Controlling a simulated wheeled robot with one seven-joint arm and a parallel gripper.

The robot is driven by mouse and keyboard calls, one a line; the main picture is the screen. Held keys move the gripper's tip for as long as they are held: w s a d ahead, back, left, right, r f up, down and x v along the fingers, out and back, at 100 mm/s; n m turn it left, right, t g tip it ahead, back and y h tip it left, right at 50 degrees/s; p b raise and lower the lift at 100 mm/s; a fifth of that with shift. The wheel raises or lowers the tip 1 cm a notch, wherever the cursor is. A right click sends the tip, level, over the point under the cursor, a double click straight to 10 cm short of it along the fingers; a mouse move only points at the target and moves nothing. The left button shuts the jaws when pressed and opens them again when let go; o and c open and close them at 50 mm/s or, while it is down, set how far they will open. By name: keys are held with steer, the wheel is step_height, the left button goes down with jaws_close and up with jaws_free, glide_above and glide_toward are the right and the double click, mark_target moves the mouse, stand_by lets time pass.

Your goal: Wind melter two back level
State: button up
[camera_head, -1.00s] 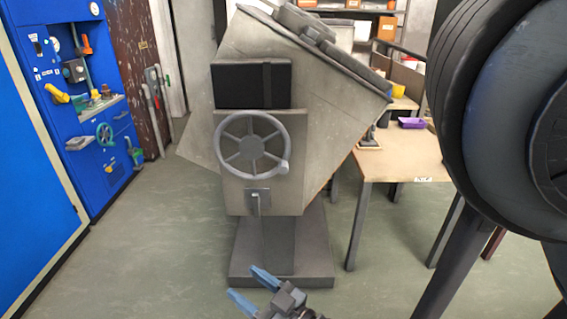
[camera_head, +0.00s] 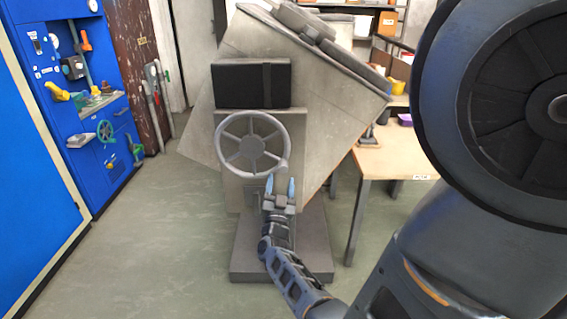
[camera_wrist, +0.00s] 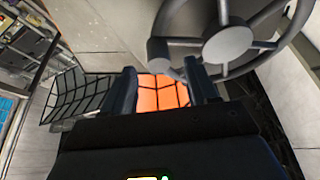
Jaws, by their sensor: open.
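The melter (camera_head: 325,115) is a large grey box on a pedestal, and its body is tilted, sloping down to the right. A grey spoked handwheel (camera_head: 253,124) is on its front panel, with a knob at the wheel's lower right rim. The wheel also shows large at the upper right of the wrist view (camera_wrist: 228,42), its round knob (camera_wrist: 158,50) near the fingers. My gripper (camera_head: 280,186) is open and empty, with blue fingertips pointing up just below the wheel. It partly hides the small fitting under the wheel. I cannot tell whether a finger touches the knob.
A wooden table (camera_head: 405,156) stands right of the melter. A blue tool cabinet (camera_head: 75,125) and a blue panel (camera_head: 30,190) are at the left. Green floor left of the pedestal (camera_head: 245,262) is clear. An orange surface (camera_wrist: 162,91) shows between the fingers in the wrist view.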

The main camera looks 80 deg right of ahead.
mark_target(284, 161)
steer(key=shift+s+d+r+g, duration=0.2)
steer(key=shift+d+g, duration=0.2)
steer(key=shift+d, duration=0.25)
steer(key=x, duration=0.7)
steer(key=shift+w, duration=0.1)
jaws_close()
